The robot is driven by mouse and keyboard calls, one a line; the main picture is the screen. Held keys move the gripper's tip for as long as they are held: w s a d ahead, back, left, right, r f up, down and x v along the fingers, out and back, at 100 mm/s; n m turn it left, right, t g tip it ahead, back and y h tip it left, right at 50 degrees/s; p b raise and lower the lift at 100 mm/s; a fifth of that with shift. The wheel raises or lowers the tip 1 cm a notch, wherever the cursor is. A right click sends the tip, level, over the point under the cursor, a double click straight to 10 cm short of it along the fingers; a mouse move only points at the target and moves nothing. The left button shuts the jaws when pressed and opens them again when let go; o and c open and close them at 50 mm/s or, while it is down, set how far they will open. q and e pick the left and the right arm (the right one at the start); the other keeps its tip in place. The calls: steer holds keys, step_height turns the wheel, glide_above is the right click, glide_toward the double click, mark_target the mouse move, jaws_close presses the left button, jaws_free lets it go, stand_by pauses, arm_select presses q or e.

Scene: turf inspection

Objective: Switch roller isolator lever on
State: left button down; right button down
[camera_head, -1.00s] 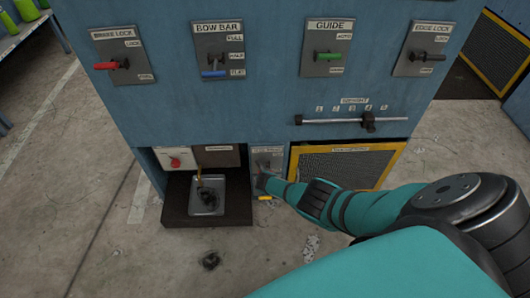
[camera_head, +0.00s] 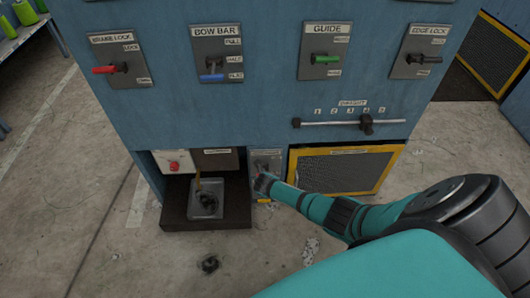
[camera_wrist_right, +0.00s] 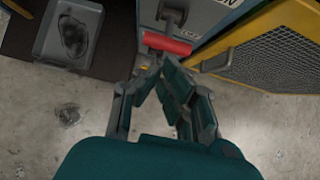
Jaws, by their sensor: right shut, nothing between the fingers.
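A small grey lever panel (camera_head: 276,157) is low on the blue machine, between the dark recess and the yellow-framed grille. Its label is too small to read in the head view. In the right wrist view, the lever's red handle (camera_wrist_right: 167,43) lies crosswise on dark arms in front of the grey panel (camera_wrist_right: 203,14), near the lower label. My right gripper (camera_head: 262,183) is in front of the panel's lower part and hides some of it. In the wrist view my right gripper (camera_wrist_right: 160,65) is shut and empty, its fingertips just below the red handle; contact is unclear. My left gripper is out of view.
The yellow-framed grille (camera_head: 341,170) is close right of the panel. A metal tray (camera_head: 206,211) with dark debris sits on a dark ledge to the left. Several other levers and a slider (camera_head: 340,123) are above. Dark debris (camera_head: 210,264) lies on the floor.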

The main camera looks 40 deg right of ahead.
steer(key=v, duration=0.8)
steer(key=shift+s+a, duration=0.15)
steer(key=shift+s, duration=0.15)
steer(key=shift+r, duration=0.1)
